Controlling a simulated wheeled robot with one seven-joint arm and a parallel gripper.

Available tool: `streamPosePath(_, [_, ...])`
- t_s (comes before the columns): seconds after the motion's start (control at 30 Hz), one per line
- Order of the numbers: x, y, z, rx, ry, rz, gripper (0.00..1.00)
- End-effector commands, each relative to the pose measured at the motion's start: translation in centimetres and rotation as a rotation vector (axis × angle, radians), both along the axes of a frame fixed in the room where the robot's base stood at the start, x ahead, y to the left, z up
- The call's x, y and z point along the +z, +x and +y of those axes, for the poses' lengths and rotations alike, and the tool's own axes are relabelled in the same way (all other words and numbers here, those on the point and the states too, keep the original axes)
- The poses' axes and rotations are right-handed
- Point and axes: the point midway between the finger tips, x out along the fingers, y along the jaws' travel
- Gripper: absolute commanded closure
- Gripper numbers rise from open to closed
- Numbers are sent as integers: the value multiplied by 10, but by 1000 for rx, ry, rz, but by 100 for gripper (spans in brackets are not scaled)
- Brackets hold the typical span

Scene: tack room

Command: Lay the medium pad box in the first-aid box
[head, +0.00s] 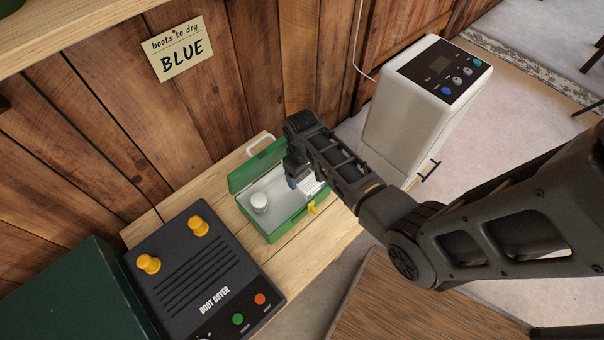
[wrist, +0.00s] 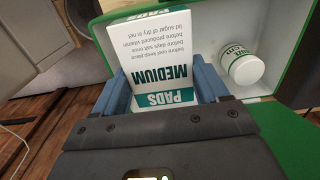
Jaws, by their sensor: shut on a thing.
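The medium pad box (wrist: 165,62), white with teal bands and the words PADS and MEDIUM, is between my gripper's two blue fingers (wrist: 168,84) in the wrist view. My gripper (head: 294,178) is shut on it. In the head view my gripper is at the right part of the open green first-aid box (head: 282,226), and a white printed face of the pad box (head: 311,187) shows beside it. I cannot tell whether the pad box touches the floor of the first-aid box. A white round tub (head: 259,203) stands inside on the left; it also shows in the wrist view (wrist: 242,67).
The first-aid box stands on a wooden bench (head: 318,240) against a plank wall. A black boot dryer (head: 203,270) with yellow pegs is close on its left. A white machine (head: 418,105) stands to the right. A "BLUE" note (head: 180,50) hangs on the wall.

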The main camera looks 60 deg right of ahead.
Motion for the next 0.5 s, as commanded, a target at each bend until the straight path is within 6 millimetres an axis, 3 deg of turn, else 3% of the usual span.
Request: streamPosePath(0.5, [-8, 0, 0, 1, 0, 0, 57])
